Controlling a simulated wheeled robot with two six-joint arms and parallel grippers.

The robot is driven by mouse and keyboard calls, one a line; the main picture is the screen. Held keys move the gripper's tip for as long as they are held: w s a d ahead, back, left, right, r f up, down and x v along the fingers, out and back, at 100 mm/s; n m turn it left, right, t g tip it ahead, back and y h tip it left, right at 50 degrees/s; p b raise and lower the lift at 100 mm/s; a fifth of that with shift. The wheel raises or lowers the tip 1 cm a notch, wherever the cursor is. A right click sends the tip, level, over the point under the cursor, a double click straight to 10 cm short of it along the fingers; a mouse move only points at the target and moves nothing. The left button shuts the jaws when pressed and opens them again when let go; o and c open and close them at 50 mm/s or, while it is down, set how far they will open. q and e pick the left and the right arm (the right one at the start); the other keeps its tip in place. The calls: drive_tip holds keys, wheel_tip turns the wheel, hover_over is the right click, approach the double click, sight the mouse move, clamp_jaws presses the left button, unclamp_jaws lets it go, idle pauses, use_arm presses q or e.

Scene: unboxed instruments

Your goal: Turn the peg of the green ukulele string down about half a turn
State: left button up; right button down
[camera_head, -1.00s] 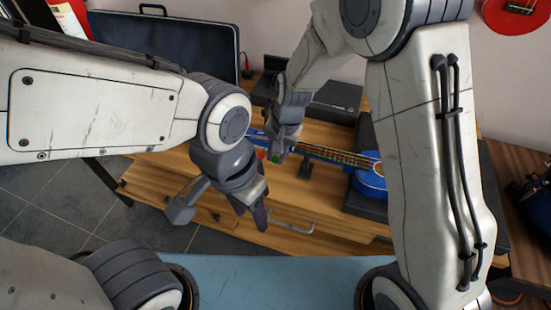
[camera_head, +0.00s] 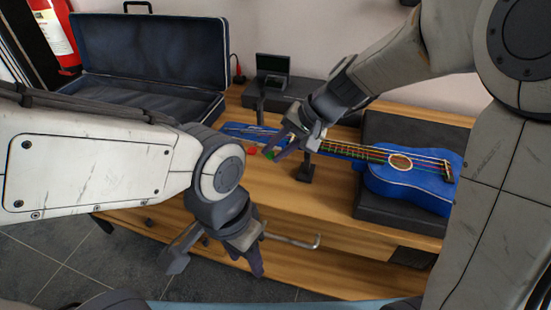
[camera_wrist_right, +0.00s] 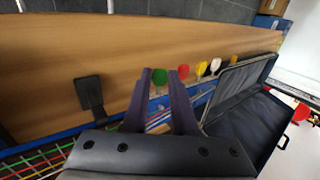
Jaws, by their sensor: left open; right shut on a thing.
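The blue ukulele (camera_head: 408,187) lies with its body at the right and its neck pointing left, its colored strings running along it. My right gripper (camera_head: 274,152) is at the headstock. In the right wrist view, the green peg (camera_wrist_right: 159,77) sits between the fingertips of the right gripper (camera_wrist_right: 160,72), which is shut on it. The red peg (camera_wrist_right: 183,71) is just right of the fingers. My left gripper (camera_head: 216,264) is open and empty, in front of the bench and apart from the ukulele. The right gripper partly hides the headstock.
A black pad (camera_head: 385,212) lies under the ukulele's body, and a small black stand (camera_head: 306,172) is by the neck. More pegs, including a white peg (camera_wrist_right: 215,65), line the headstock. An open dark case (camera_head: 145,55) is at the back left. Bare wood (camera_head: 300,210) lies in front.

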idle(0.5)
drive_tip(key=c, duration=1)
unclamp_jaws()
drive_tip(key=shift+r, duration=0.1)
drive_tip(key=p+v, duration=0.1)
drive_tip(key=v, duration=0.9)
drive_tip(key=shift+d+r+p, duration=0.1)
drive_tip(key=shift+d+p, duration=0.1)
drive_tip(key=shift+p, duration=0.2)
